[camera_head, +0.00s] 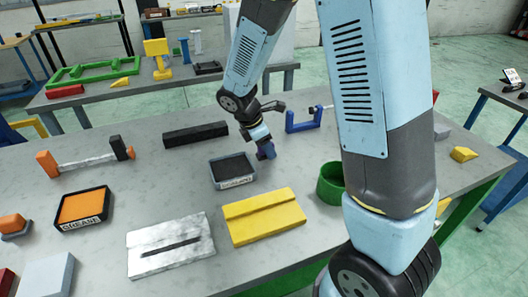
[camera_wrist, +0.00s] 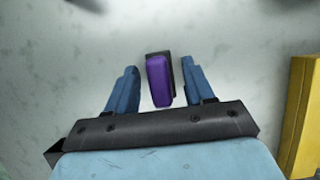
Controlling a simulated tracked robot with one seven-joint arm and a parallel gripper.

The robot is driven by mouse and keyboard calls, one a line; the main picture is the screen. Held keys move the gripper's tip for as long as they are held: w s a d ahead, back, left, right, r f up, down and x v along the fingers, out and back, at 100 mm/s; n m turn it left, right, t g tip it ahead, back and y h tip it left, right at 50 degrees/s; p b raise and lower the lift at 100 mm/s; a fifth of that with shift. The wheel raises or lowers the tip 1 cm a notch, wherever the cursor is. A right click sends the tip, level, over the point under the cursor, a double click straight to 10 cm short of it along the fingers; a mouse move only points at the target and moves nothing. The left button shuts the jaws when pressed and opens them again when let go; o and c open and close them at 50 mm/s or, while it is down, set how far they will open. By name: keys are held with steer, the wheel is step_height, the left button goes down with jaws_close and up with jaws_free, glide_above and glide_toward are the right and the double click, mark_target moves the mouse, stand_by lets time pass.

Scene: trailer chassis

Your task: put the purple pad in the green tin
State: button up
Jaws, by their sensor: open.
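The purple pad (camera_wrist: 159,82) stands between the two blue fingers of my gripper (camera_wrist: 158,68) in the wrist view, with a dark strip along its right side. The fingers are open, with a clear gap on the left and a narrower one on the right. In the head view my gripper (camera_head: 264,149) points down at the table, beyond the dark labelled box; the pad is hard to tell apart from the fingers there. The green tin (camera_head: 330,184) is an open round container to the right of my gripper, partly hidden behind my arm.
A dark labelled box (camera_head: 233,170) stands just in front of my gripper. A yellow block (camera_head: 264,216) lies nearer, and shows at right in the wrist view (camera_wrist: 304,110). A black bar (camera_head: 195,134) lies behind left, a blue bracket (camera_head: 303,119) behind right.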

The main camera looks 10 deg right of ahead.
jaws_close()
stand_by(0.5)
